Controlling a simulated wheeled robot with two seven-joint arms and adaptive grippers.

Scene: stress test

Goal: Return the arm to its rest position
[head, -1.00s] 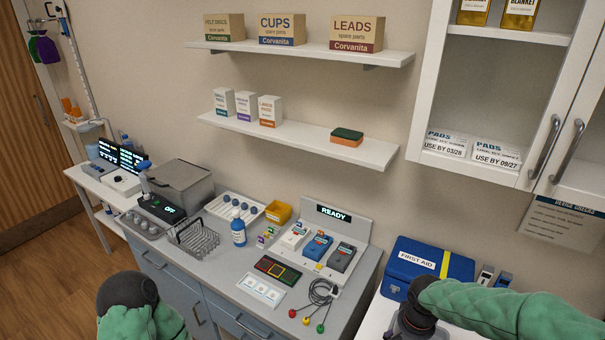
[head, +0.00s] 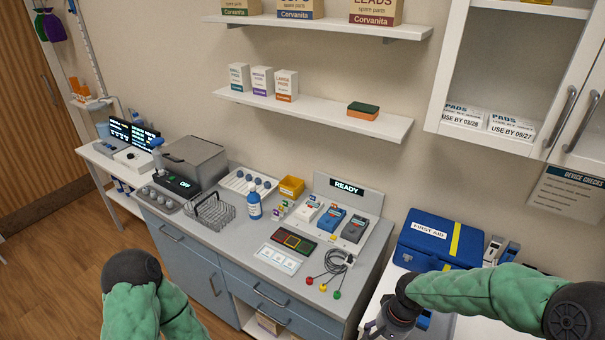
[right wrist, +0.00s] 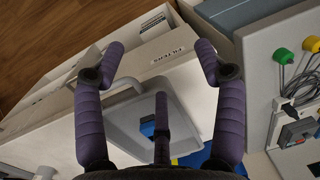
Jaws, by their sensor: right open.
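My right arm (head: 490,290), in a green sleeve, reaches in from the right in the head view. Its dark wrist points down in front of the blue first aid box, at the lower edge of the picture. In the right wrist view my right gripper (right wrist: 157,55) has its purple padded fingers spread wide, with nothing between them. A grey tray (right wrist: 125,120) holding a small blue object (right wrist: 148,127) lies below it. My left arm (head: 150,305) shows at the lower left as a dark joint and green sleeve. The left gripper is out of sight.
The first aid box (head: 437,245) stands on a white surface close to my right wrist. The grey counter (head: 225,240) holds a blue bottle (head: 254,203), a wire rack (head: 210,210) and coiled leads (head: 332,265). Wooden floor (head: 60,280) is open at the left.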

